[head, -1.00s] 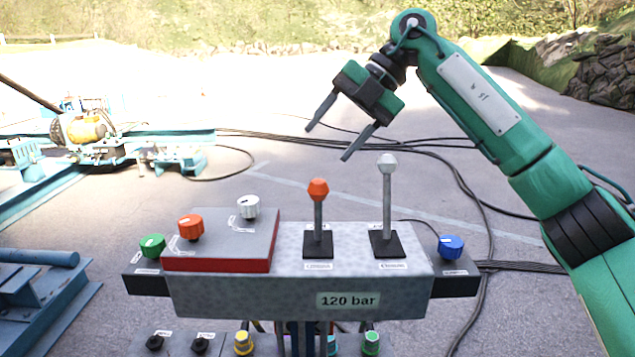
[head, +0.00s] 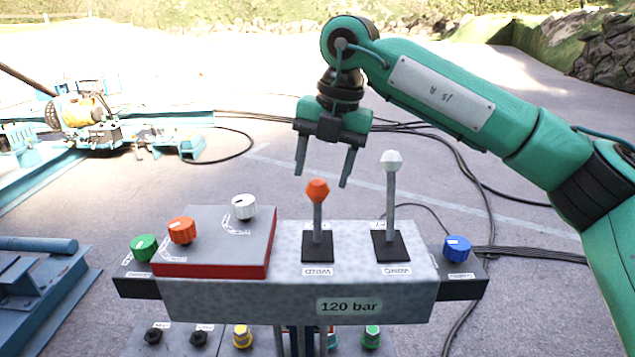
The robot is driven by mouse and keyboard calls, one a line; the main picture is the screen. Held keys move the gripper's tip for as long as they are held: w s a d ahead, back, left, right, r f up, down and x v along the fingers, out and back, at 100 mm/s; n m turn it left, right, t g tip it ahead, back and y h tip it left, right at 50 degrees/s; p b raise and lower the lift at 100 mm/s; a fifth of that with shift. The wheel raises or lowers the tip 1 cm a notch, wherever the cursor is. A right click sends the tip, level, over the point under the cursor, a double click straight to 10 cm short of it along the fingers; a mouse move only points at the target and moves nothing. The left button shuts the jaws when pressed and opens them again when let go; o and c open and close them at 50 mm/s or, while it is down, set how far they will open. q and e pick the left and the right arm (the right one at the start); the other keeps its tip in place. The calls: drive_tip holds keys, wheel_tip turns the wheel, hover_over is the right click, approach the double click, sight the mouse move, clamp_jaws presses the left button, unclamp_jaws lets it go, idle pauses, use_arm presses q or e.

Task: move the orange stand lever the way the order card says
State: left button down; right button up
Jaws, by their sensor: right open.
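The orange lever (head: 318,192) stands about upright on a black base plate on the grey control box (head: 240,300). No order card can be made out. My left gripper is not in view.
A white-knobbed lever (head: 391,163) stands just right of the orange one. A raised red-edged panel (head: 262,235) with orange and white knobs lies to the left. A blue knob (head: 457,247) is at the right end. Cables cross the ground behind.

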sight(318, 190)
drive_tip(key=f, duration=0.2)
drive_tip(key=f+p, duration=0.1)
drive_tip(key=shift+w+a+f, duration=0.15)
drive_tip(key=shift+a+f, duration=0.15)
drive_tip(key=shift+f, duration=0.1)
drive_tip(key=shift+a+f, duration=0.1)
drive_tip(key=shift+f, duration=0.4)
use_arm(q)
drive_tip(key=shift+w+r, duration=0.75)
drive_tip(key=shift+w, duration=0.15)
